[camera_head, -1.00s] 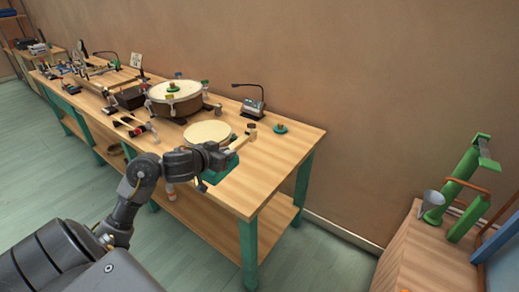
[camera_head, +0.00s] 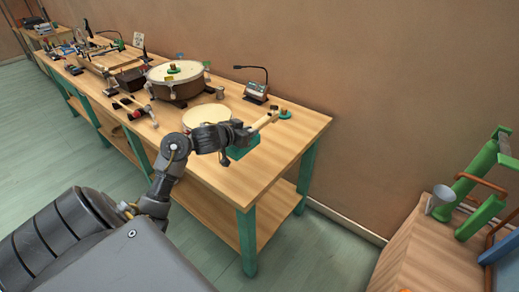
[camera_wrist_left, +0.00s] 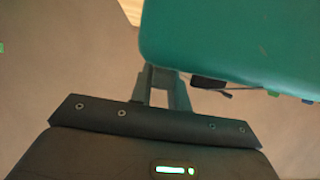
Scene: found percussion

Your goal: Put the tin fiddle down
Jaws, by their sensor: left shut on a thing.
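The tin fiddle shows in the head view as a green tin body (camera_head: 243,148) with a pale wooden neck (camera_head: 262,123) slanting up to the right. My left gripper (camera_head: 238,136) is shut on it; the arm partly hides the body. The fiddle appears over the right end of the wooden workbench (camera_head: 290,142); I cannot tell whether it touches the top. In the left wrist view, the green tin body (camera_wrist_left: 235,45) fills the upper right, beside the gripper fingers (camera_wrist_left: 165,85). My right gripper is not in view.
A round pale drum (camera_head: 207,114) lies just behind my left wrist. A larger brown drum (camera_head: 176,88) and a small device with a bent lamp-like arm (camera_head: 256,91) stand behind. A green disc (camera_head: 285,114) is near the neck's tip. The bench's right corner is bare.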

